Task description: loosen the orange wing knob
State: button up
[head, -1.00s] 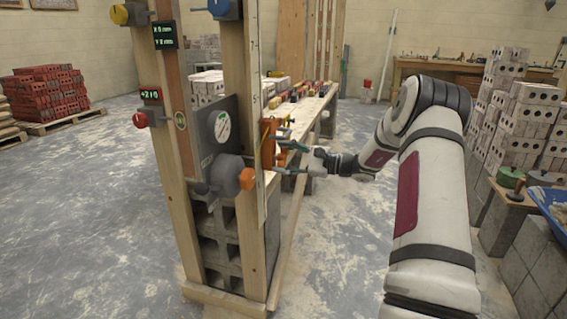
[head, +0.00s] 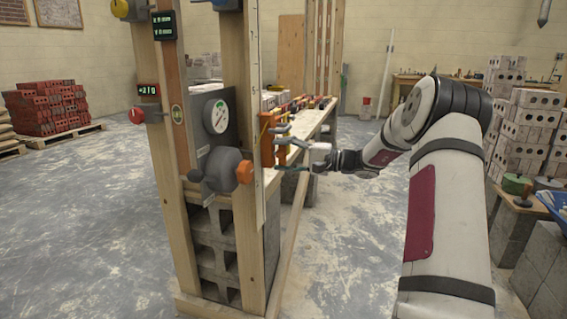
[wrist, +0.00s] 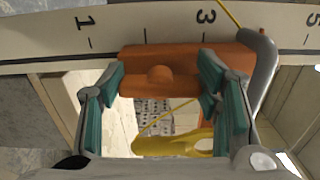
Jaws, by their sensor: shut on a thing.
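The orange wing knob (wrist: 158,79) is a short bar with a rounded hub, in front of an orange clamp body (wrist: 225,56) on the numbered white staff. In the wrist view, my gripper (wrist: 160,80) has its green-padded fingers at the two ends of the bar, closed on it. In the head view, the orange clamp (head: 267,139) is on the right side of the staff (head: 257,120). My gripper (head: 281,152) reaches it from the right; the knob itself is hard to make out there.
A grey curved hook (wrist: 263,72) stands close to the right finger. A yellow piece (wrist: 176,143) and a thin yellow line show below. Another orange knob (head: 244,172) sits on a grey drum (head: 221,171) left of the clamp. A plank bench (head: 305,130) stands behind.

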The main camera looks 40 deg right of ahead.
jog(key=shift+n, duration=0.3)
dwell(0.4)
jog(key=o, duration=1.2)
jog(key=shift+c, duration=0.2)
jog(key=v, duration=1.2)
